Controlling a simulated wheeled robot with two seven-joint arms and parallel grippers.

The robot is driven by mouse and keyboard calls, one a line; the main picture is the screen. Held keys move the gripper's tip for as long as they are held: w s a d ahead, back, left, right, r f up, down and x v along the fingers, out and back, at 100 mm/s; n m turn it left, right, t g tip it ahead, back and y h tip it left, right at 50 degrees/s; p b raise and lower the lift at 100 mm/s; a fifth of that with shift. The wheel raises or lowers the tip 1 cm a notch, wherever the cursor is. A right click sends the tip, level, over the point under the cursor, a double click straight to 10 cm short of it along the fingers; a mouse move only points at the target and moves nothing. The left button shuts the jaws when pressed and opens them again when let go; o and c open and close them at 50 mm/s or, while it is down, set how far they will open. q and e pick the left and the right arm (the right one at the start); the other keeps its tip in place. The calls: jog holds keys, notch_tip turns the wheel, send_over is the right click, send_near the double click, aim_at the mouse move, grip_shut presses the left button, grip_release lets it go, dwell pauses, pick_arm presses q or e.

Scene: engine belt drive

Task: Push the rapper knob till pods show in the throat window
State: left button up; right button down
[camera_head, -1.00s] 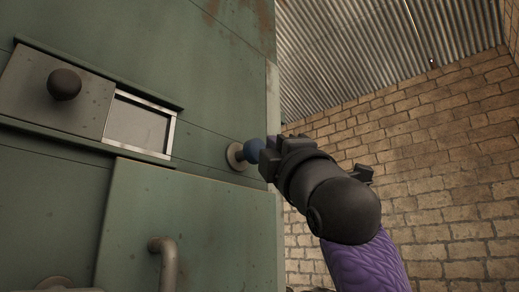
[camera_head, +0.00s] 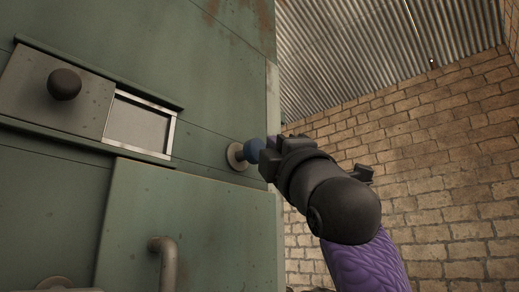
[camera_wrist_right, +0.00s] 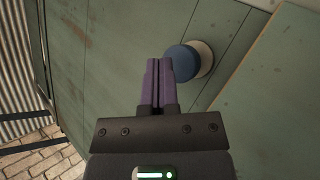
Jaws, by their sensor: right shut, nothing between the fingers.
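The rapper knob (camera_head: 254,150) is a blue ball on a pale round collar, on the right part of the green machine front. It also shows in the right wrist view (camera_wrist_right: 183,63). My right gripper (camera_head: 273,142) is at the knob's right side. In the wrist view its purple fingers (camera_wrist_right: 156,62) are shut together with nothing between them, just left of the knob. I cannot tell whether they touch it. The throat window (camera_head: 137,126) is a pale-framed pane showing plain grey, with no pods visible in it. My left gripper is out of view.
A sliding plate with a dark round knob (camera_head: 64,84) sits left of the window. A lower green panel carries a curved handle (camera_head: 163,262). A brick wall (camera_head: 450,170) stands at the right, with open room before it.

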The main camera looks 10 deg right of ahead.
jog(key=shift+w+a, duration=0.3)
jog(key=shift+w+a, duration=0.75)
jog(key=shift+w, duration=0.25)
dwell(1.9)
jog(key=shift+s+d, duration=0.1)
jog(key=shift+s+d+f+b, duration=0.1)
jog(key=shift+s+d+b, duration=0.3)
jog(key=shift+s+b, duration=0.15)
jog(key=shift+s+d+b, duration=0.35)
jog(key=shift+s+d, duration=0.05)
jog(key=shift+s, duration=0.2)
